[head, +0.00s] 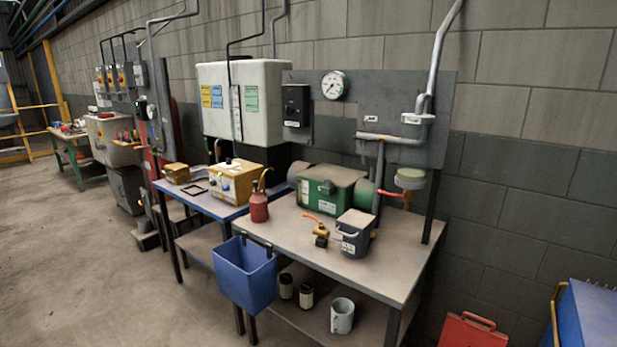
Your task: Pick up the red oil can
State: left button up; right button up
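The red oil can (259,207) stands upright near the left end of the workbench (398,263). It has a red body and a thin curved spout rising from its top. It sits just behind the hanging blue bin and close to the blue-topped table. Neither of my grippers shows in the head view.
A blue bin (246,273) hangs at the bench's front edge. A grey container (355,233), a brass valve (321,236) and a green machine (327,189) stand on the bench. A yellow box (236,182) stands on the blue-topped table. Open floor lies at the left.

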aim_at(257, 202)
jog(key=z, duration=0.5)
jog(key=k, duration=0.55)
jog(key=u, duration=0.5)
jog(key=i, duration=1.15)
jog(key=z, duration=0.15)
